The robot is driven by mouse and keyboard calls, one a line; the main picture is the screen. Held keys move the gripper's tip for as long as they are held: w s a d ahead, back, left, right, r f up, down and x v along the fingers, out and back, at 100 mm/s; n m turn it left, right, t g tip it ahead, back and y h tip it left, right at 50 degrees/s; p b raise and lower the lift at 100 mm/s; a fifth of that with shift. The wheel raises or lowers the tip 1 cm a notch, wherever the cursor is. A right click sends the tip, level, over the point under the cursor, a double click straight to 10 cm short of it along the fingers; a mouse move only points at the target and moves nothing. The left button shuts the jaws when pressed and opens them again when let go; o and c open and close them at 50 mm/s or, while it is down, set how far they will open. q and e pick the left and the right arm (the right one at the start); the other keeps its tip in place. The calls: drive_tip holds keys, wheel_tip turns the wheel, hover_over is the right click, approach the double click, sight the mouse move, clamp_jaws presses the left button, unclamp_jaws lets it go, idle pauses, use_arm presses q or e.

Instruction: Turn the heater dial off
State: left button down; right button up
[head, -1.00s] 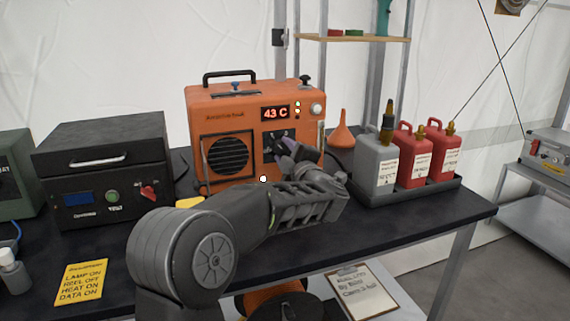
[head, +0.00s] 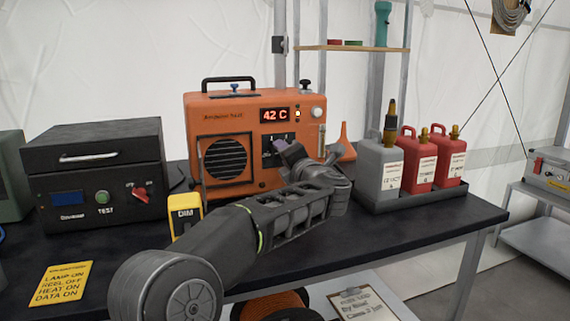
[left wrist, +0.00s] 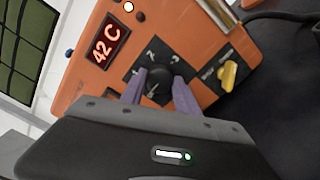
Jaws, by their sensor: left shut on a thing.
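The orange heater (head: 240,106) stands on the dark table, its red display (head: 274,115) reading 42 C. In the left wrist view the heater front (left wrist: 105,75) is tilted, with the same reading on its display (left wrist: 110,40). My left gripper (left wrist: 158,85) is at the heater's front, its purple fingers shut on the black dial (left wrist: 157,82) on a dark panel. The dial's exact pointing is hard to tell. My right gripper is not in view.
A yellow switch (left wrist: 228,74) sits beside the dial panel. A black box with a red knob (head: 140,193) and a yellow DIM device (head: 186,215) stand left. Grey and red bottles (head: 420,160) in a tray stand right. A yellow note (head: 62,283) lies front left.

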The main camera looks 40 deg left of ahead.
use_arm(q)
drive_tip(key=shift+f+n, duration=0.15)
drive_tip(key=shift+n, duration=0.25)
drive_tip(key=c, duration=0.9)
unclamp_jaws()
drive_tip(key=v, duration=0.7)
drive_tip(key=shift+s+d, duration=0.25)
drive_tip(key=shift+d, duration=0.1)
